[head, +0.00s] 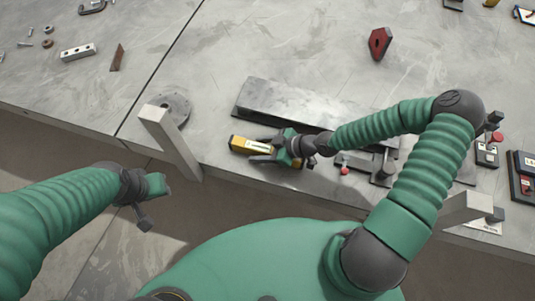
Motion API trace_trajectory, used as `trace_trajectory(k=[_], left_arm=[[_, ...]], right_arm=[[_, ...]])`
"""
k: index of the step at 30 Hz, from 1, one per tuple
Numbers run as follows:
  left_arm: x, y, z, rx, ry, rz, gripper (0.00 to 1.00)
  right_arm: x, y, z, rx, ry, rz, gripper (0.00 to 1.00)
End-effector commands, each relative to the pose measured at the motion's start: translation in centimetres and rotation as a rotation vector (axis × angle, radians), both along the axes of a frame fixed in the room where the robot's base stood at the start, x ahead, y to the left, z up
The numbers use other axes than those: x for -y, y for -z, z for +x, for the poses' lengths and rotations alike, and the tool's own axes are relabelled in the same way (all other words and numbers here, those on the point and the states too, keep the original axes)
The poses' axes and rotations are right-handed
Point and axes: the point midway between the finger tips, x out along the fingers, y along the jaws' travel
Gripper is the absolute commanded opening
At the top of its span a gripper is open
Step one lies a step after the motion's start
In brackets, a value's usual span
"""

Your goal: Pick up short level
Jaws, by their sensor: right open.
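The short level (241,145) is a small yellow block with a pale label, lying on the grey table near its front edge. My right gripper (262,150) is open at the level, with its fingers reaching around the level's right part. Whether the fingers touch it cannot be told. My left gripper (142,212) hangs low in front of the table, away from the level. Its fingers are too unclear to tell open from shut.
A long metal plate (285,100) lies just behind the level. A round flange (176,106) and a grey upright post (172,143) stand to the left. A red block (379,43) lies farther back. A red-knobbed clamp (383,166) is to the right.

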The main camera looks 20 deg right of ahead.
Motion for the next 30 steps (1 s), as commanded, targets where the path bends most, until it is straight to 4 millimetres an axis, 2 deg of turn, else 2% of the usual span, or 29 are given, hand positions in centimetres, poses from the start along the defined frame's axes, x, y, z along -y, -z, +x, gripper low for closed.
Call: trace_trajectory(k=[4,16,30], left_arm=[[0.00,-0.16,0.01,0.001,0.000,0.000,0.36],[0.00,-0.16,0.01,0.001,0.000,0.000,0.36],[0.00,-0.20,0.01,0.000,0.000,0.000,0.36]], right_arm=[[-0.01,-0.11,-0.02,-0.001,0.000,0.001,0.54],[0.07,-0.12,-0.07,-0.001,0.000,0.002,0.01],[0.07,-0.37,-0.02,0.002,-0.001,0.001,0.00]])
